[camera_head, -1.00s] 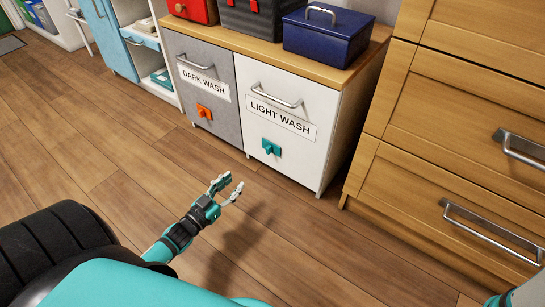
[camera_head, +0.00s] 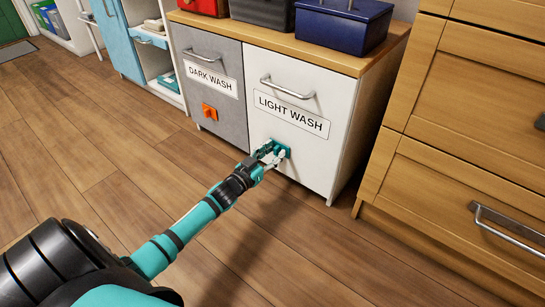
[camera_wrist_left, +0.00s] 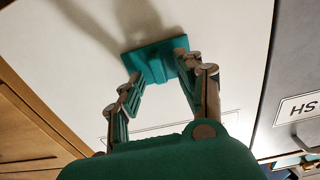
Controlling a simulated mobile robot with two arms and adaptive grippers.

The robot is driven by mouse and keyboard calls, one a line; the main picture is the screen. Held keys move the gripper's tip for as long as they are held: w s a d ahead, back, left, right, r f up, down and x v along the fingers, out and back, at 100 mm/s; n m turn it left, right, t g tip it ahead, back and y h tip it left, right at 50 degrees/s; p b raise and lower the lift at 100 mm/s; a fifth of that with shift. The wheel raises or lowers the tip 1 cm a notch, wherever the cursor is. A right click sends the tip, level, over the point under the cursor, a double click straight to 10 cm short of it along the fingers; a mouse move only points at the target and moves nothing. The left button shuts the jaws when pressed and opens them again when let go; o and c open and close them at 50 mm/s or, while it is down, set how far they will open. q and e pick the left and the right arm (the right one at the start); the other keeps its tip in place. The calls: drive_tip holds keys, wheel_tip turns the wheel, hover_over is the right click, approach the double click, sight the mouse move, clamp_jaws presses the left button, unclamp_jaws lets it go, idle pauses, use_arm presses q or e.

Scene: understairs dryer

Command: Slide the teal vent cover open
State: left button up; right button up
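The teal vent cover (camera_head: 281,148) is a small plate with a raised tab on the lower front of the white LIGHT WASH bin (camera_head: 320,155). In the left wrist view the vent cover (camera_wrist_left: 150,50) shows ahead, tab toward me. My left gripper (camera_head: 270,153) is right at the cover in the head view, hiding part of it. In the left wrist view the left gripper (camera_wrist_left: 158,70) is open, with one finger on each side of the tab. A gap seems to remain between tab and fingers; contact is not clear. My right gripper is out of view.
The grey DARK WASH bin (camera_head: 205,75) with an orange cover (camera_head: 209,112) stands to the left. A wooden drawer cabinet (camera_head: 465,140) stands to the right. Boxes, including a blue one (camera_head: 343,25), sit on the top. The floor in front is clear.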

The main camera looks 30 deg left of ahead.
use_arm(q)
clamp_jaws()
idle(0.5)
